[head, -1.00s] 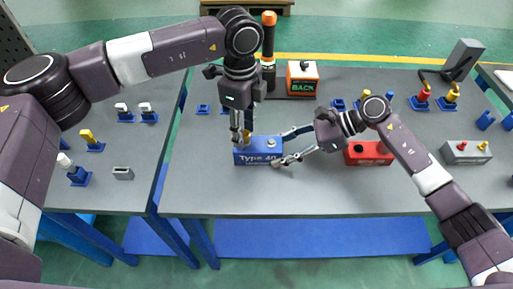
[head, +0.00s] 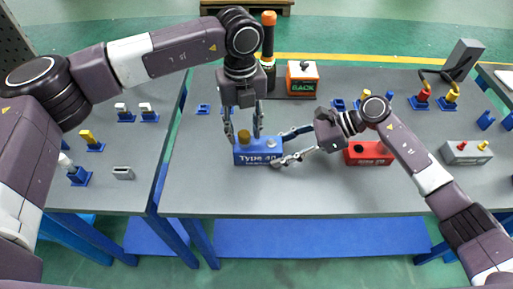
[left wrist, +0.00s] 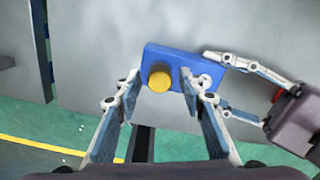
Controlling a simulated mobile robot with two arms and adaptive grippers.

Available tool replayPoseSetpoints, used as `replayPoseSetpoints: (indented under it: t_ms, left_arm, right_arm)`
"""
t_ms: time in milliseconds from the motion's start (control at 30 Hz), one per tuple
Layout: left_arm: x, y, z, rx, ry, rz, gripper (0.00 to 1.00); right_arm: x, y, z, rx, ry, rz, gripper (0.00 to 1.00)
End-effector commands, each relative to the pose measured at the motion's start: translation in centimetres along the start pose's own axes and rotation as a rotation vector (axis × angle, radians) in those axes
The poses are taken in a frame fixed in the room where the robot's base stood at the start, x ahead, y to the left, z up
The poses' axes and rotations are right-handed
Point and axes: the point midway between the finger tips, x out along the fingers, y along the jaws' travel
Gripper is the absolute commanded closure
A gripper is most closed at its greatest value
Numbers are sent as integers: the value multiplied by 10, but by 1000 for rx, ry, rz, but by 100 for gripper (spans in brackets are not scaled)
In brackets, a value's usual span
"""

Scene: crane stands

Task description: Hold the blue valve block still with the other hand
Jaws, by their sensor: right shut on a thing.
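The blue valve block (head: 258,158) with "Type 40" lettering sits on the grey table. It has a yellow knob (head: 244,137) at its left and a silver one (head: 271,143) at its right. My right gripper (head: 280,149) is shut on the block's right end. In the left wrist view the block (left wrist: 185,58) lies beneath my left gripper (left wrist: 158,76). My left gripper points down above the block, its fingers open on either side of the yellow knob and apart from it. The right fingers' exact contact spots are partly hidden.
A grey block (head: 466,152) stands farther right. An orange and black box (head: 302,77) and an orange-topped cylinder (head: 268,45) stand behind. The table's front is clear.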

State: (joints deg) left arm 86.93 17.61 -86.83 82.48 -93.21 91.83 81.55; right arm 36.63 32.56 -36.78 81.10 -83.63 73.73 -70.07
Motion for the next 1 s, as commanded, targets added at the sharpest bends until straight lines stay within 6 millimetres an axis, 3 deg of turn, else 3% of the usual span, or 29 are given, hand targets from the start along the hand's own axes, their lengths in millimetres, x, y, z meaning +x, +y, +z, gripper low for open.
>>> replayPoseSetpoints:
  t_ms: [300,567,1000]
  left_arm:
    - [0,0,0,329,0,0,63]
    - [0,0,0,473,0,0,63]
    - [0,0,-1,887,1,0,63]
  right_arm:
    - [1,1,-2,2,3,4,90]
    - [1,1,-2,2,2,4,90]
    - [1,1,-1,2,2,4,90]
